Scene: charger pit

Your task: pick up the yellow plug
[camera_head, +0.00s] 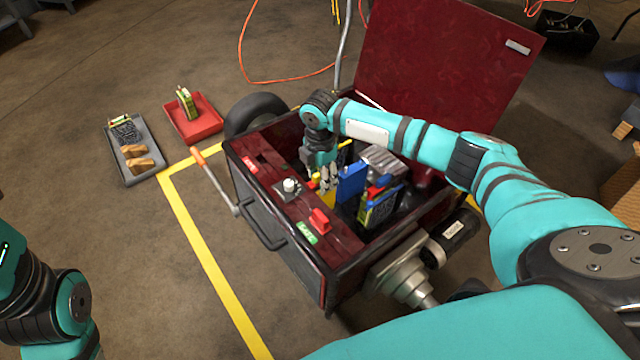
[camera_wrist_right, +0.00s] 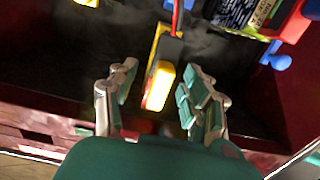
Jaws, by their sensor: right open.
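The yellow plug (camera_wrist_right: 159,86) shows in the right wrist view as a yellow block with a grey part, inside the dark interior of the red box. My right gripper (camera_wrist_right: 158,98) is open, with one finger on each side of the plug and visible gaps between. In the head view my right gripper (camera_head: 325,180) reaches down into the red box (camera_head: 290,215), near a bit of yellow (camera_head: 327,198) that is mostly hidden. My left arm shows at the lower left of the head view, but its gripper is out of frame.
Blue, red and yellow parts, including a blue block (camera_head: 351,182), crowd the box beside my right gripper. The raised lid (camera_head: 450,70) stands behind. A red tray (camera_head: 194,125) and a grey tray (camera_head: 120,165) lie on the floor to the left. A crank handle (camera_head: 215,180) sticks out left.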

